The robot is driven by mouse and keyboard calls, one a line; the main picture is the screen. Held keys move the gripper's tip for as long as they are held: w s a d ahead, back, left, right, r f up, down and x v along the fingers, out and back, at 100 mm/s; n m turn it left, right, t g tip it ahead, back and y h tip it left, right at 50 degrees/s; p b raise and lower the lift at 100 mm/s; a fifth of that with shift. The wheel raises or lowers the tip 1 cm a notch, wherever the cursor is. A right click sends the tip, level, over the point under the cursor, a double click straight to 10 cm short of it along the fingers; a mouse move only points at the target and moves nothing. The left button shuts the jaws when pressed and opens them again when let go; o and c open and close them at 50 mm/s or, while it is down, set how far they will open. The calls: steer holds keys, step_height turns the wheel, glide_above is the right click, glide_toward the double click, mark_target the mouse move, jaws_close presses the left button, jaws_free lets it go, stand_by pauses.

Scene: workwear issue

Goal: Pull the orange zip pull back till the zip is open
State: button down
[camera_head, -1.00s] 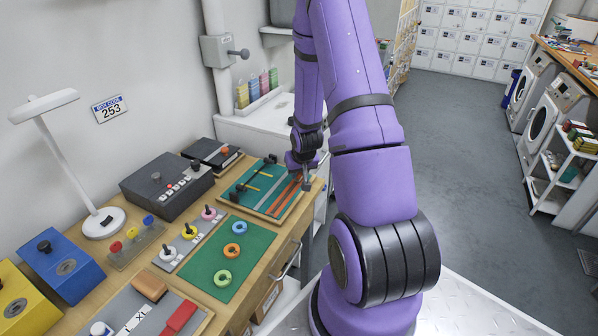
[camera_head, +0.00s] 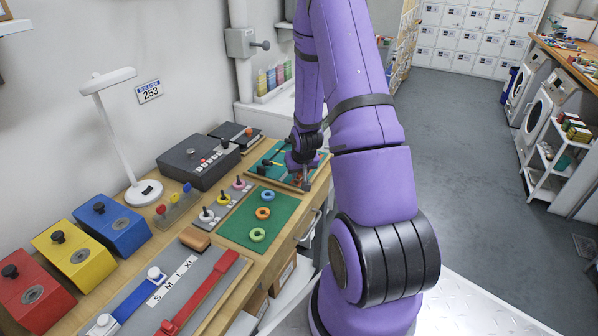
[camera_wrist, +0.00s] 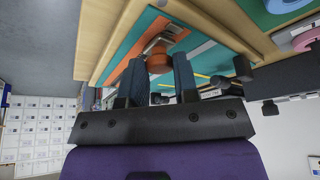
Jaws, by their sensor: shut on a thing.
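The zip board is a wooden-framed green panel (camera_head: 262,166) on the bench in the head view. Its wooden frame (camera_wrist: 97,45) and orange strip (camera_wrist: 124,80) show in the wrist view. My gripper (camera_head: 304,184) is at the board's near right end in the head view. In the wrist view my gripper (camera_wrist: 162,72) is shut on the orange zip pull (camera_wrist: 159,60), which sits between the two dark fingers. The pull is hidden behind my gripper in the head view. How far the zip is parted cannot be told.
A green mat (camera_head: 236,226) with several coloured rings lies nearer on the bench. Open floor (camera_head: 450,150) lies to the right.

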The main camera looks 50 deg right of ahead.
steer(key=shift+a, duration=0.2)
steer(key=c, duration=0.8)
jaws_free()
steer(key=shift+a, duration=0.15)
steer(key=shift+c, duration=0.2)
steer(key=shift+s+r, duration=0.2)
steer(key=shift+r, duration=0.25)
steer(key=v, duration=0.9)
steer(key=shift+s+r, duration=0.2)
steer(key=shift+r, duration=0.15)
steer(key=shift+a, duration=0.1)
